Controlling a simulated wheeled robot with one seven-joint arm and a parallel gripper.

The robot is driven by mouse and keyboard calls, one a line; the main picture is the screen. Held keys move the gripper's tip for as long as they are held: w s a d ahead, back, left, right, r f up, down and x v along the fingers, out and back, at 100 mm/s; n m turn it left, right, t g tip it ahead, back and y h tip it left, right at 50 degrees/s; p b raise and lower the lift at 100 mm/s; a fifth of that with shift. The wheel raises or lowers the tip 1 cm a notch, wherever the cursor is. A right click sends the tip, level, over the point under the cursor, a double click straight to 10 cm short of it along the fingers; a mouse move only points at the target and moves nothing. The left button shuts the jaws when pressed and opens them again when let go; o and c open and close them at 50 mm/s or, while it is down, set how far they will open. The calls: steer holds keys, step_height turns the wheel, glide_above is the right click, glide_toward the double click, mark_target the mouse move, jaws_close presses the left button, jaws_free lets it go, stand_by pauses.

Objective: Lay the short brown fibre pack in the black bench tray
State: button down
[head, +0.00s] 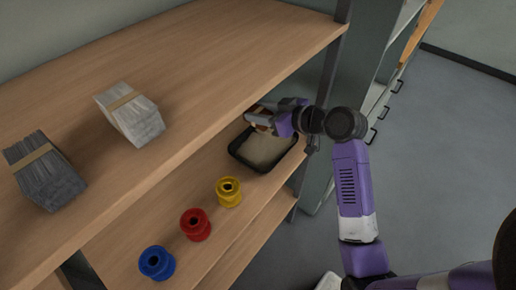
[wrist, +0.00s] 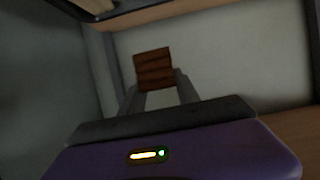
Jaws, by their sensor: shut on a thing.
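The black bench tray (head: 236,156), with a pale inside, sits on the lower wooden shelf in the head view, right of the yellow spool. My gripper (head: 260,121) is over the tray's far edge, under the front of the upper shelf. In the wrist view my gripper (wrist: 160,92) is shut on the short brown fibre pack (wrist: 153,66), which stands out between the fingertips. In the head view the pack is small and mostly hidden by the gripper. The gap between pack and tray cannot be judged.
The upper shelf (head: 200,50) overhangs close to my gripper and carries a white pack (head: 137,119) and a dark grey pack (head: 50,180). Yellow (head: 229,192), red (head: 195,224) and blue (head: 156,263) spools stand left of the tray. A metal post (head: 328,70) is beside my arm.

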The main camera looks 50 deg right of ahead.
step_height(320, 180, down, 16)
steer(key=shift+f+b, duration=0.2)
steer(key=shift+b, duration=0.2)
steer(key=shift+f, duration=0.2)
steer(key=c, duration=0.9)
jaws_free()
steer(key=shift+r, duration=0.1)
